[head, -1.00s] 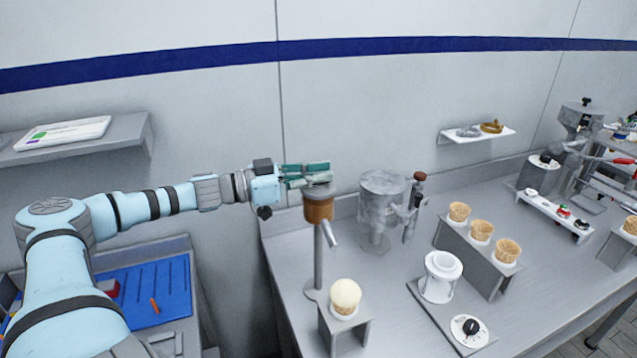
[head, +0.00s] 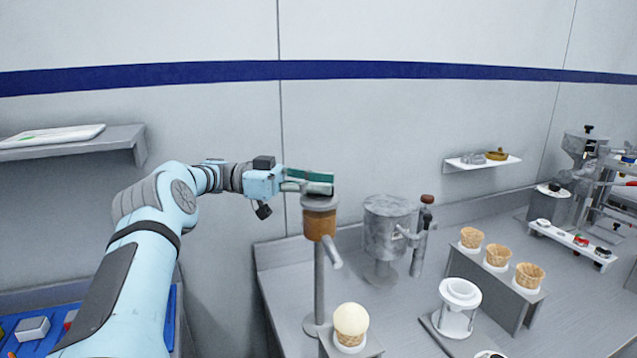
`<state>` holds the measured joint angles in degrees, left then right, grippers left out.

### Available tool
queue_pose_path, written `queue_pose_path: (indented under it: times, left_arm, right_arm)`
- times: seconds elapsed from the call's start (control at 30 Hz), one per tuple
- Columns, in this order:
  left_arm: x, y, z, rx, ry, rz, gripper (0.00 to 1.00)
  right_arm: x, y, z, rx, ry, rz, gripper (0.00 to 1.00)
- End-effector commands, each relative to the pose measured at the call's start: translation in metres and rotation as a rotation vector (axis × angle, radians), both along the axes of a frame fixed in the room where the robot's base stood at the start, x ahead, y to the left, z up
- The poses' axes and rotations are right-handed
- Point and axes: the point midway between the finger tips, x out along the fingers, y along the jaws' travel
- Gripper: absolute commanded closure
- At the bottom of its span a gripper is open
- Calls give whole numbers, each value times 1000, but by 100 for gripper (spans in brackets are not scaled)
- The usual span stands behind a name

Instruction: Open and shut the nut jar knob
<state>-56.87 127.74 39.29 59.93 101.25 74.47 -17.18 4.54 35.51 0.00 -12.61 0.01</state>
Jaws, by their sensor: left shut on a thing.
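The nut jar (head: 319,223) is a brown container with a grey lid on a tall grey stand, with a spout on its lower right side. My left gripper (head: 318,187) is at the top of the jar, its green-padded fingers pointing right. It is shut on the knob at the lid, which the fingers mostly hide. My right gripper is not in view.
A cone with a pale scoop (head: 351,325) stands in a small holder (head: 372,347) below the spout. A grey metal canister (head: 388,222) with a brown-knobbed lever is close on the right. Several empty cones sit on a rack (head: 512,303) farther right. A wall shelf (head: 80,144) is at the left.

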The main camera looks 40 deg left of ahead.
Motion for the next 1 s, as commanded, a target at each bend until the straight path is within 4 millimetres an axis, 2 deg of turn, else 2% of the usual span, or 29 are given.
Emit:
queue_pose_path:
  times: [0.1,0.53,0.6,0.7,1.0]
  left_arm:
    - [0,-1,4,1,-9,-25,100]
    - [-1,-3,2,1,-13,-43,100]
    - [-1,-3,2,0,-12,-43,84]
    - [-1,-3,2,1,-12,-43,72]
    - [-1,-3,1,2,-10,-42,72]
  right_arm:
    - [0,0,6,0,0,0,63]
    - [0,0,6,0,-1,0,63]
    - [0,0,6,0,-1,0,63]
    - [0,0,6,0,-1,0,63]
    - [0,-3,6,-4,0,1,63]
